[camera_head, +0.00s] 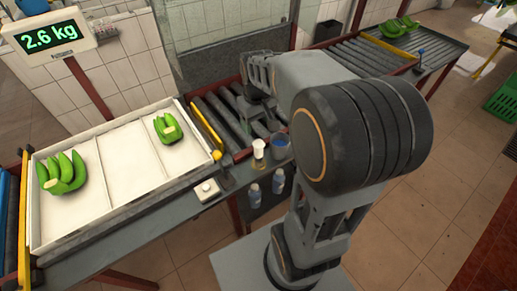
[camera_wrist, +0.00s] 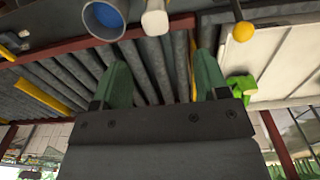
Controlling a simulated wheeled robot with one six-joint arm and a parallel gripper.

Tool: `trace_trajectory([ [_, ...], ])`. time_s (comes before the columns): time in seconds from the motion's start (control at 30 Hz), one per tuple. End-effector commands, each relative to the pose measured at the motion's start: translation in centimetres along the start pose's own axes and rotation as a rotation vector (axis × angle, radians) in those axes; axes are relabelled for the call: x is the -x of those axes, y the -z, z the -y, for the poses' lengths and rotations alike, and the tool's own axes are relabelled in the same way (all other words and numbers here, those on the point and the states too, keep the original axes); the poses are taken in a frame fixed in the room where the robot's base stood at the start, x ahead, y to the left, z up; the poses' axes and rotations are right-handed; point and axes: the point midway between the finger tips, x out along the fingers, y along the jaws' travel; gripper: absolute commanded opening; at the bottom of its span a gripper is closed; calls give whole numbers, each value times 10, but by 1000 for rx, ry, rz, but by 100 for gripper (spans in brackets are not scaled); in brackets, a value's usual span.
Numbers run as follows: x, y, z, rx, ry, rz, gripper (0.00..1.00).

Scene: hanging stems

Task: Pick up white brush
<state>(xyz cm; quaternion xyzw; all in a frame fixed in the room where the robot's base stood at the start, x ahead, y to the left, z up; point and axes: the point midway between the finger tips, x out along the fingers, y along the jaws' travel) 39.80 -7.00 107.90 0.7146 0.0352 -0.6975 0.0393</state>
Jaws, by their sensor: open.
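A small upright white object (camera_head: 258,148), which I take for the white brush, stands at the near edge of the roller conveyor, beside a blue cup (camera_head: 280,142). In the wrist view the white object (camera_wrist: 155,18) is at the top edge, partly cut off, just right of the blue cup (camera_wrist: 103,17). Its bristles cannot be made out. My gripper (camera_wrist: 163,62) is open and empty, its two green fingers apart over the rollers. The white object lies beyond the fingertips, apart from them. In the head view my arm hides much of the gripper.
A white tray (camera_head: 122,128) with green banana bunches stands left, with a 2.6 kg display (camera_head: 50,37) behind it. A yellow knob (camera_wrist: 243,31) is near the tray. A white button box (camera_head: 207,189) sits at the near edge. Two bottles (camera_head: 254,195) (camera_head: 279,181) hang below.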

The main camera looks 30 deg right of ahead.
Motion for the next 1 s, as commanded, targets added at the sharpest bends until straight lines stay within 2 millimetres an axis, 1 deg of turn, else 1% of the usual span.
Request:
trace_trajectory([
  [0.07,-5,4,-4,10,6,20,68],
  [0.3,-49,5,-7,13,9,30,68],
  [0.4,-64,4,-7,11,9,29,68],
  [0.53,-78,4,-8,10,8,26,68],
  [0.77,-89,3,-8,8,8,26,68],
  [1.0,-121,0,-10,8,9,27,68],
])
